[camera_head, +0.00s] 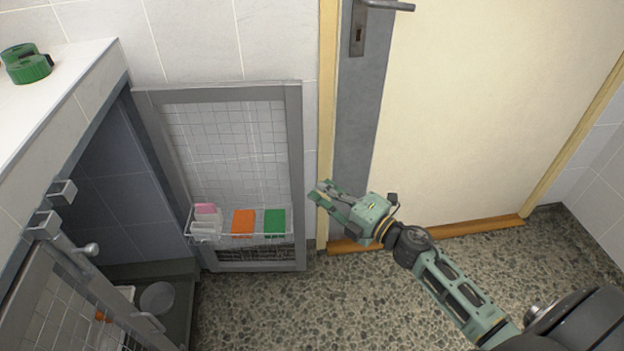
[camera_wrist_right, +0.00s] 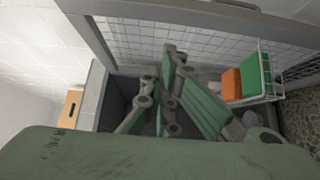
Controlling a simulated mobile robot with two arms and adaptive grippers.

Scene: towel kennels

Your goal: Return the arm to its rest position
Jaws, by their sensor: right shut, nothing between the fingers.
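My right arm comes in from the lower right in the head view. Its green right gripper (camera_head: 328,197) is in the air in front of the door frame, right of an open mesh kennel door, and apart from both. The gripper is shut and holds nothing. In the right wrist view its green fingers (camera_wrist_right: 165,95) point toward the kennel side, with the wire basket beyond them. My left gripper does not show in either view.
The open mesh door (camera_head: 295,150) carries a wire basket (camera_head: 205,238) with orange and green items. A second mesh door (camera_head: 50,290) stands at lower left. A cream door (camera_head: 480,110) is behind my arm. Pebbled floor (camera_head: 300,315) is clear.

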